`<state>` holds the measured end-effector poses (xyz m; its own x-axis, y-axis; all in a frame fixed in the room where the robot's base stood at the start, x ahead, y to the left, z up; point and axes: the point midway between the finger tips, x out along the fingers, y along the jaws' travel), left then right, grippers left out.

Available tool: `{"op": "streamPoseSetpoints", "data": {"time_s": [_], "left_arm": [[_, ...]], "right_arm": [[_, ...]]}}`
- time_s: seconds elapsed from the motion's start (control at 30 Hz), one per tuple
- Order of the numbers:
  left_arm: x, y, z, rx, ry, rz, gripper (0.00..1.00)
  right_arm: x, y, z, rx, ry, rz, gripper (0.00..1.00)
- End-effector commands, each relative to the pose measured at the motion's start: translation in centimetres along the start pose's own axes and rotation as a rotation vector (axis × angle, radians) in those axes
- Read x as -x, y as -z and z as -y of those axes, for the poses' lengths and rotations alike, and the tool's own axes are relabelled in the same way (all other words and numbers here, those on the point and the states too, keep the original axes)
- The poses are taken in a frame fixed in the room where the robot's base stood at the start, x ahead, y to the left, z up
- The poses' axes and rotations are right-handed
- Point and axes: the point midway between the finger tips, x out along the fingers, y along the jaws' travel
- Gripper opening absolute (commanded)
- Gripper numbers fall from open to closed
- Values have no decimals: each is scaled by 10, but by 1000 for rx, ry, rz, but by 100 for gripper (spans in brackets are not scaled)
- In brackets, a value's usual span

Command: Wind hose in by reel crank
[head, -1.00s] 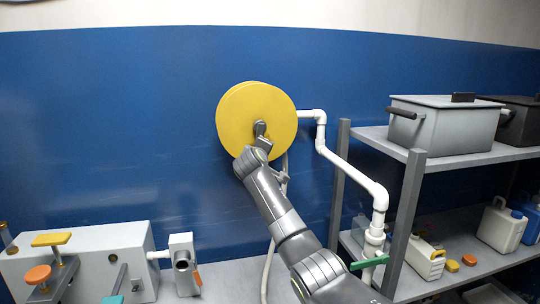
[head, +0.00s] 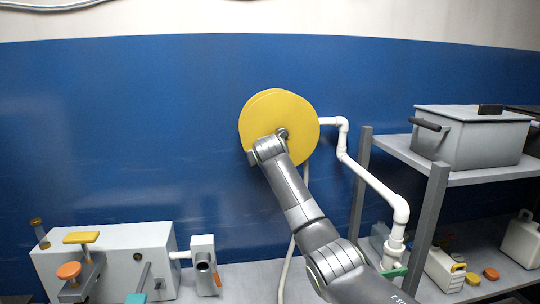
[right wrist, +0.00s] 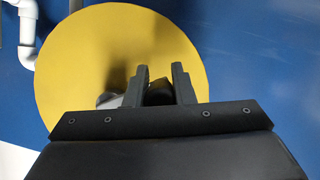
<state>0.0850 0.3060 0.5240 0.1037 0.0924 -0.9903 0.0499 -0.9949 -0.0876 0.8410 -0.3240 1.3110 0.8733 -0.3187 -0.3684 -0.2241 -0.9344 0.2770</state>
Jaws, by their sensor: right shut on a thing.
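The hose reel, a yellow disc (head: 262,112), is mounted on the blue wall. It also fills much of the right wrist view (right wrist: 80,65). A grey hub piece (head: 283,133) shows on its face. A pale hose (head: 290,255) hangs below the reel, partly behind my right arm. My right gripper (right wrist: 161,82) is in front of the disc, its two fingers shut on the dark crank handle (right wrist: 159,93). In the head view my right wrist hides the fingertips and handle, just lower left of the hub. My left gripper is in neither view.
White pipe (head: 375,182) runs right of the reel down to a green-handled valve (head: 394,272). A grey shelf rack (head: 430,225) with a lidded bin (head: 470,135) stands at right. A grey machine box (head: 125,250) sits lower left. The wall left of the reel is clear.

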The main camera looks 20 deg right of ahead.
Motion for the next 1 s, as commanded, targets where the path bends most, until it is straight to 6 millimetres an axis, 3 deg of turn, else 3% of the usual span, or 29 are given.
{"op": "streamPoseSetpoints", "data": {"time_s": [0.7, 0.73, 0.87, 1.0], "left_arm": [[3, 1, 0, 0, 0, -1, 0], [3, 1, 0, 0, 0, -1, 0], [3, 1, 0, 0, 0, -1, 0], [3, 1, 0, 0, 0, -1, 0]], "right_arm": [[2, 4, 2, -68, 28, 2, 0], [2, 4, 2, -67, 28, 2, 26], [2, 4, 2, -67, 28, 1, 43], [2, 4, 2, -67, 28, 1, 44]]}}
